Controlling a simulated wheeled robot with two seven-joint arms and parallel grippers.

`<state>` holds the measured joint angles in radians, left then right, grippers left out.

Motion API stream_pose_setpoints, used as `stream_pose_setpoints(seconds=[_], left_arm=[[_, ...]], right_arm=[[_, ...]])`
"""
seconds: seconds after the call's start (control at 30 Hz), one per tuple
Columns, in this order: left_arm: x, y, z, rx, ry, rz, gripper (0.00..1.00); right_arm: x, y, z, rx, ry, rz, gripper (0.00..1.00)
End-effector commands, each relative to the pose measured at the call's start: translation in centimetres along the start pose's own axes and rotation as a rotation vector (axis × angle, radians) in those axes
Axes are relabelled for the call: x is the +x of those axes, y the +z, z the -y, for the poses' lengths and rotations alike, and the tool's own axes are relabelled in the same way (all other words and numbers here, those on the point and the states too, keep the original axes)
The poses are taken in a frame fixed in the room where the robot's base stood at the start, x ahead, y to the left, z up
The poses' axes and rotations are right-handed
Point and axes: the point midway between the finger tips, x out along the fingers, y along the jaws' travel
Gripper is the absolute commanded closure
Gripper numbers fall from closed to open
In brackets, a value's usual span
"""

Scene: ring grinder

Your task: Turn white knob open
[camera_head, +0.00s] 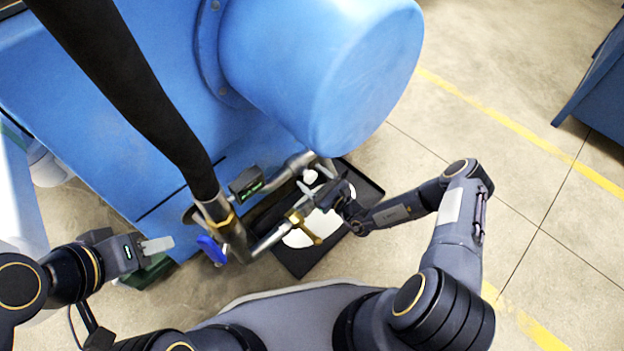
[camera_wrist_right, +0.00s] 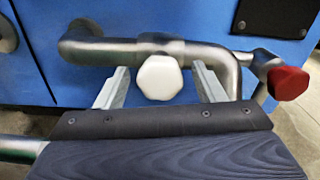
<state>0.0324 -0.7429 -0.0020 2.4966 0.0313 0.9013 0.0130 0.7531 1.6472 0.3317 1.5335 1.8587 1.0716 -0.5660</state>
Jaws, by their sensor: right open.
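The white knob (camera_wrist_right: 159,77) is a faceted cap on the grey metal pipe, seen near the middle of the right wrist view. In the head view the white knob (camera_head: 310,177) is small, close to my right gripper's fingers. My right gripper (camera_wrist_right: 160,67) is open, with one finger on each side of the white knob. Gaps show between the knob and both fingers in the wrist view. My left gripper (camera_head: 158,245) is off to the left, away from the knob, with pale fingers; whether they are apart is unclear.
A red knob (camera_wrist_right: 288,82) sits right of the white one. A blue handle (camera_head: 212,250) and a brass fitting (camera_head: 303,226) are on nearby pipework. The blue machine (camera_head: 300,60) stands behind.

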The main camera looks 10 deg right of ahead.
Motion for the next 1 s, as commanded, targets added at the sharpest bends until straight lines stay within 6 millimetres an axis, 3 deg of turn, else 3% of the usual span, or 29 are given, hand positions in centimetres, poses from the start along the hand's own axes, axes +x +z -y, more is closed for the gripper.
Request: stream_pose_setpoints(seconds=[0.33, 0.67, 1.0], left_arm=[[0.11, 0.05, 0.05, 0.0, 0.0, 0.0, 0.6], [0.11, 0.05, 0.05, 0.0, 0.0, 0.0, 0.6], [0.08, 0.03, 0.04, 0.0, 0.0, 0.0, 0.6]], right_arm=[[0.52, 0.06, 0.01, 0.0, 0.0, 0.0, 0.38], [0.49, 0.05, 0.0, 0.0, 0.0, 0.0, 0.82], [0.45, 0.04, 0.03, 0.05, 0.0, 0.0, 0.82]])
